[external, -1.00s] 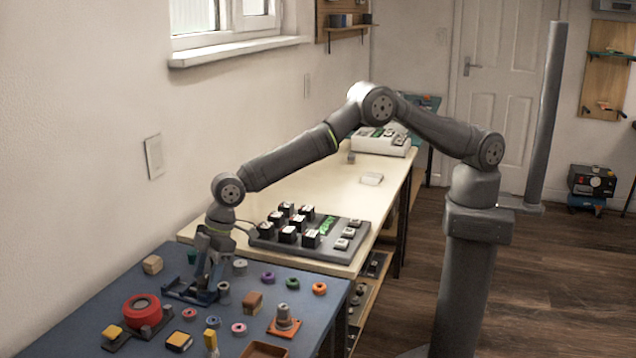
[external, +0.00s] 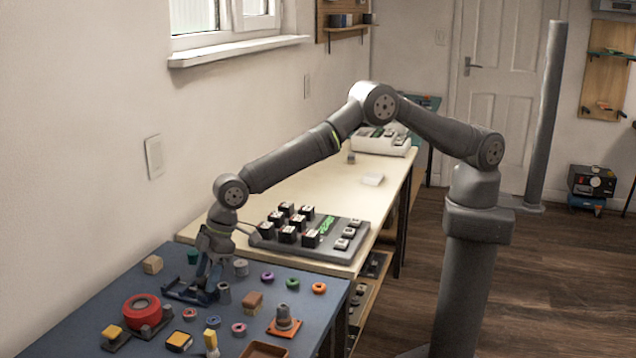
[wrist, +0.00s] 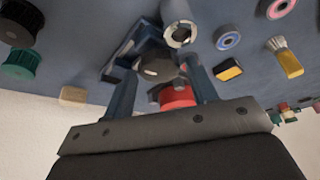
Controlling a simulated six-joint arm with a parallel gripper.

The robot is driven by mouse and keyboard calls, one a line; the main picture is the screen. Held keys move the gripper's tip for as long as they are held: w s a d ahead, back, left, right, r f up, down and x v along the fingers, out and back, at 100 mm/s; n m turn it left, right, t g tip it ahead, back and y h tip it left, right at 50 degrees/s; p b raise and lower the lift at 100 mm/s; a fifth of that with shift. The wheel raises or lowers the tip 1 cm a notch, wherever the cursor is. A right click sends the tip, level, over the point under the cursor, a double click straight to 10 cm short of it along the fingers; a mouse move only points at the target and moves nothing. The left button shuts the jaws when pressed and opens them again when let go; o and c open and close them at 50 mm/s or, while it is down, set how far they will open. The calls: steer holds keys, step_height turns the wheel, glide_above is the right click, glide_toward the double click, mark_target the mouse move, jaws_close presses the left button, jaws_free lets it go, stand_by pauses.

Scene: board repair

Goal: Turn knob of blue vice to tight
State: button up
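The two fingers of my gripper (wrist: 160,78) stand apart, one on each side of the knob. I cannot tell whether they touch it. The lower part of the knob is hard to make out in front of a red roll (wrist: 177,97).
A grey metal cylinder (external: 224,294) stands close beside the vice and also shows in the wrist view (wrist: 179,30). The red roll on its holder (external: 141,308) is at the front left. Several small rings and blocks lie around; a keypad board (external: 322,246) is on the pale table behind.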

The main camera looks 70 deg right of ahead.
steer(key=shift+o, duration=0.4)
steer(key=shift+r, duration=0.25)
steer(key=v, duration=1.7)
steer(key=x, duration=1.7)
steer(key=shift+f, duration=0.25)
steer(key=shift+r, duration=0.1)
